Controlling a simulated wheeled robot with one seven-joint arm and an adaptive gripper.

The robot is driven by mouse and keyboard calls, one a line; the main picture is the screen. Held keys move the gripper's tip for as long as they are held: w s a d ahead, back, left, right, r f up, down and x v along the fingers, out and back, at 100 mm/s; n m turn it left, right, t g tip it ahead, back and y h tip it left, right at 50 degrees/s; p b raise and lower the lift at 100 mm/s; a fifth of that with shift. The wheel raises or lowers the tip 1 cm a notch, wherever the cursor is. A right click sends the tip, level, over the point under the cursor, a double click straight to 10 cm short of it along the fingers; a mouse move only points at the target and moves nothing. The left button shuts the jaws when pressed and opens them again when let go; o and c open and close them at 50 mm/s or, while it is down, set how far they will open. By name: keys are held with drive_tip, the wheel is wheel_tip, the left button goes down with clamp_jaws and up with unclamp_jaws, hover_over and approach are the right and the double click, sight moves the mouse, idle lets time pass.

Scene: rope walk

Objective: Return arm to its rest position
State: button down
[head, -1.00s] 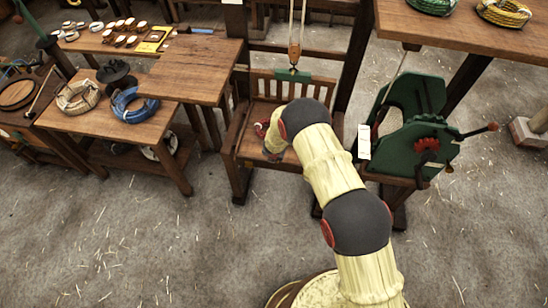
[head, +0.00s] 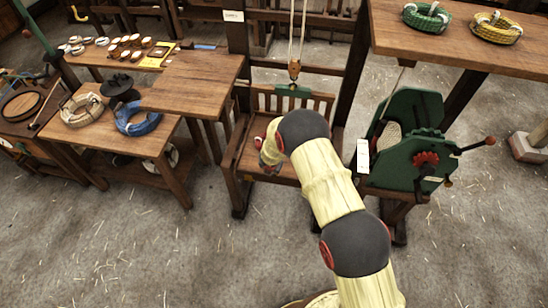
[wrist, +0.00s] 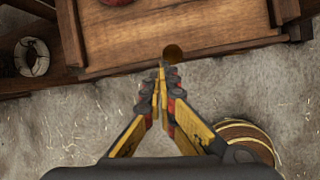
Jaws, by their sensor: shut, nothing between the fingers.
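My gripper (wrist: 160,90) shows in the wrist view with its yellow fingers closed together at the tips and nothing between them. It points down near the front edge of a wooden bench seat (wrist: 190,30). In the head view my arm reaches up to that slatted wooden bench (head: 240,160), and the gripper end (head: 268,150) is partly hidden behind my arm's dark joint.
A table with a white rope coil (head: 82,110) and a blue coil (head: 138,118) stands left. A green machine with a handle (head: 425,165) stands right of my arm. A hook block (head: 293,70) hangs over the bench. Green (head: 426,17) and yellow (head: 496,27) coils lie upper right. The front floor is open.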

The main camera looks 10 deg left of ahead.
drive_tip(key=w+r+p, duration=0.2)
drive_tip(key=w+r, duration=0.1)
drive_tip(key=r, duration=0.3)
drive_tip(key=shift+d, duration=0.3)
